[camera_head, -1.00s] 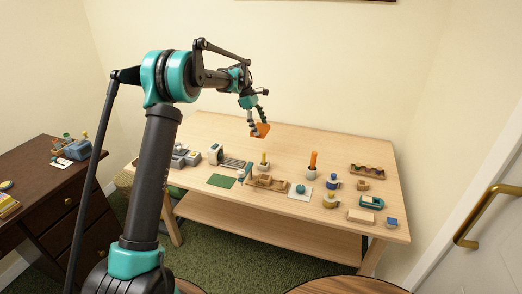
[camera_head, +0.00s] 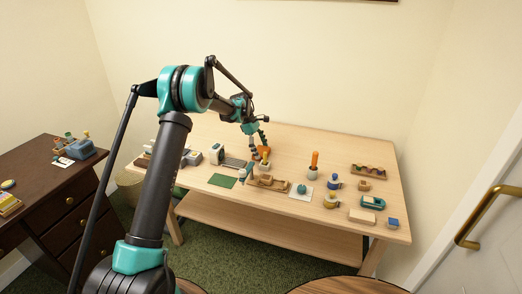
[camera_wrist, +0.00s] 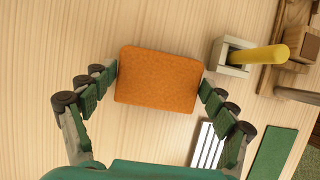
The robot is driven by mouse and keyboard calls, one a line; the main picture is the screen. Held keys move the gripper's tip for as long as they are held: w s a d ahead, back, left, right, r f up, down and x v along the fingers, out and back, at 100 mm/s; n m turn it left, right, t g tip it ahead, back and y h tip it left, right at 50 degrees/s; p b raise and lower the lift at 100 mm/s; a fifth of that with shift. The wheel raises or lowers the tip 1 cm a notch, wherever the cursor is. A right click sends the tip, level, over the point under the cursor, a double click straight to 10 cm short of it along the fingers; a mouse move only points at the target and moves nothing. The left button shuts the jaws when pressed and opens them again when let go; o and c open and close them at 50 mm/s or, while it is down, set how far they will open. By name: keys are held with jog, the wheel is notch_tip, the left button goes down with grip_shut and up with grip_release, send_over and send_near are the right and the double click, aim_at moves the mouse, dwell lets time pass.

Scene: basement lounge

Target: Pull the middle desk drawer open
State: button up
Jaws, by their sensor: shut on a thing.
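The dark brown desk (camera_head: 32,160) stands at the left in the head view. Its drawer front shows several round brass knobs, one above another. The middle drawer (camera_head: 70,232) looks flush with the desk front; my arm covers part of that side. My gripper (camera_head: 261,152) is far from the desk, low over the light wooden table. It is shut on an orange block (camera_wrist: 157,80), with a finger on each side of it in the wrist view. In the head view the block is small and partly hidden, and I cannot tell whether it touches the table.
The light wooden table (camera_head: 340,150) holds a yellow-handled tool in a holder (camera_wrist: 232,58), a green mat (camera_head: 222,181), an orange-handled tool (camera_head: 314,160) and several small items. A blue-grey device (camera_head: 80,150) sits on the desk. A door with a brass handle (camera_head: 480,215) is at the right.

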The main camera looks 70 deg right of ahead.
jog(key=o, duration=1.1)
jog(key=shift+f, duration=0.1)
jog(key=shift+c, duration=0.2)
jog(key=v, duration=1.2)
